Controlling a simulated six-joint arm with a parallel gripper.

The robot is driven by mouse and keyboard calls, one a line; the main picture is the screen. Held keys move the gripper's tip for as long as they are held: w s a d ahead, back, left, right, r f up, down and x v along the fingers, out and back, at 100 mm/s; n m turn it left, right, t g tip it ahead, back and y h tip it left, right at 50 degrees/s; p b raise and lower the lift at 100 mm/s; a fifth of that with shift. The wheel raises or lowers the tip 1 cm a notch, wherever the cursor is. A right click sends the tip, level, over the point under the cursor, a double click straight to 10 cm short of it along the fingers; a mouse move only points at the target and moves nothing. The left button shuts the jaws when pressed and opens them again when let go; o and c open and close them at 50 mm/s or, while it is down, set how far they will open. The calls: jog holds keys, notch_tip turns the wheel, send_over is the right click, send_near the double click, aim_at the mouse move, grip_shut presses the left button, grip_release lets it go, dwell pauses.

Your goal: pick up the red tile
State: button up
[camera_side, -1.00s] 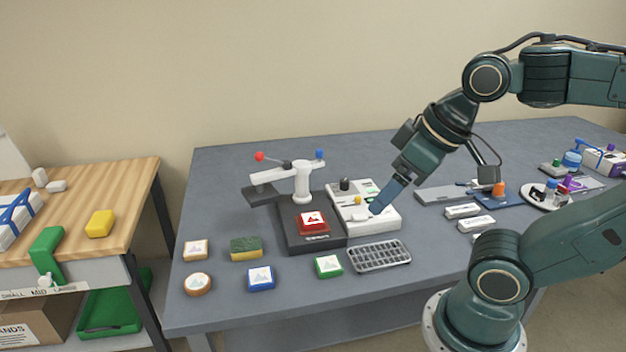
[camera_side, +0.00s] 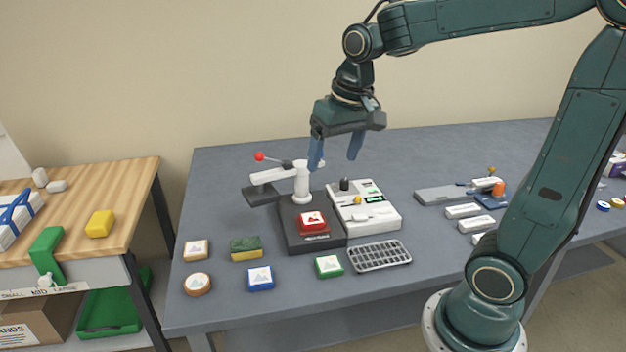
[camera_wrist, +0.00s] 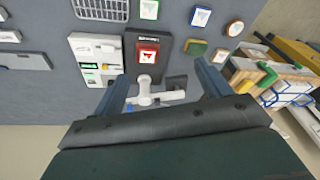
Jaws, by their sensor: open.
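The red tile (camera_side: 313,222) has a white picture label on top. It lies on the dark base plate (camera_side: 297,245) of a small press with a white post. In the wrist view the red tile (camera_wrist: 148,53) shows beyond my fingertips, left of the middle between them. My gripper (camera_side: 336,164) is open and empty. It hangs above and behind the press, pointing down, well above the tile and apart from it. In the wrist view my gripper (camera_wrist: 160,85) has its two blue fingers spread wide, with the white press arm (camera_wrist: 150,98) between them.
The press post (camera_side: 301,185) and its red-knobbed lever (camera_side: 259,156) stand behind the tile. A white control box (camera_side: 375,217) is to the right and a grey slotted tray (camera_side: 379,255) in front right. A blue tile (camera_side: 261,278) and green tile (camera_side: 328,266) lie in front.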

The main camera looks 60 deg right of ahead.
jog(key=w+d+f+m+g, duration=0.1)
jog(key=w+d+f+m, duration=0.1)
jog(key=w+d+f, duration=0.3)
jog(key=m+g, duration=0.2)
send_over(312, 218)
notch_tip(312, 218, down, 5)
jog(key=shift+w+r, duration=0.1)
jog(key=shift+r, duration=0.05)
jog(key=shift+f, duration=4.3)
jog(key=shift+f, duration=2.6)
